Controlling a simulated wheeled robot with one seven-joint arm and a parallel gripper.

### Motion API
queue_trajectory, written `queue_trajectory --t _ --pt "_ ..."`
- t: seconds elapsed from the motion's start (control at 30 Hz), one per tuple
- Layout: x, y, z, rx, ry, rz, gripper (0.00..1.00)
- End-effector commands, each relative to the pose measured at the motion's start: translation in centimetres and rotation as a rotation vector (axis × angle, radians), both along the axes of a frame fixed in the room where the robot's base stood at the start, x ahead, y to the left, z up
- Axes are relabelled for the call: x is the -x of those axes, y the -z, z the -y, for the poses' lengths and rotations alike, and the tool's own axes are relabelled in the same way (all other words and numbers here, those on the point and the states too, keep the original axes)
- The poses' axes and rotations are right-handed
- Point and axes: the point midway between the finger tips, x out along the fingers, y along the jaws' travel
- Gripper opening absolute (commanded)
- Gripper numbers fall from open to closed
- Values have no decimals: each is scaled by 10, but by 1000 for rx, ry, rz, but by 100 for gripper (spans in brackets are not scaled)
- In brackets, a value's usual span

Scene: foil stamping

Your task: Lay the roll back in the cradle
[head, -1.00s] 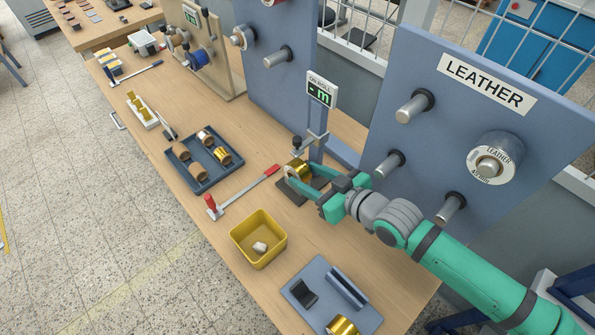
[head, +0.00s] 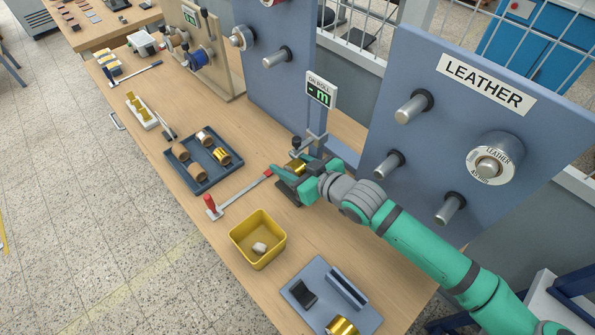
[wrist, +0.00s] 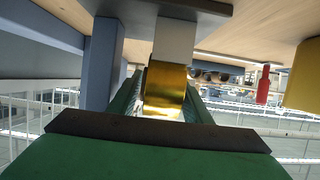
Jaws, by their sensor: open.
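The gold foil roll (head: 296,166) is at the small stand under the "ON ROLL" display (head: 321,91). In the wrist view the roll (wrist: 165,86) appears in line with a pale block (wrist: 174,40), which joins a dark base plate (wrist: 160,5). That view looks upside down. My gripper (head: 287,172) is open, with one finger on each side of the roll. I cannot tell whether the fingers touch it. The dark base (head: 288,195) shows partly below my gripper. My gripper hides much of the stand, and I cannot tell how the roll rests there.
A red-handled lever (head: 211,204) and a yellow bin (head: 257,259) stand left of my arm. A blue tray (head: 197,187) holds several rolls. A blue-grey fixture (head: 322,318) with another gold roll is at the front. The LEATHER panel (head: 430,150) with pegs stands close behind my arm.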

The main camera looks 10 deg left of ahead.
Motion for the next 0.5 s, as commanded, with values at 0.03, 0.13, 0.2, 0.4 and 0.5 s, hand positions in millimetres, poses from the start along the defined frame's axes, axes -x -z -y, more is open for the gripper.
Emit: queue_trajectory --t 0.03,0.13,0.2,0.4,0.5 --pt "0 0 0 0 0 0 45" --pt "0 0 0 0 0 0 28" --pt "0 0 0 0 0 0 11" --pt "0 0 0 0 0 1 6" --pt "0 -1 0 0 0 1 6"
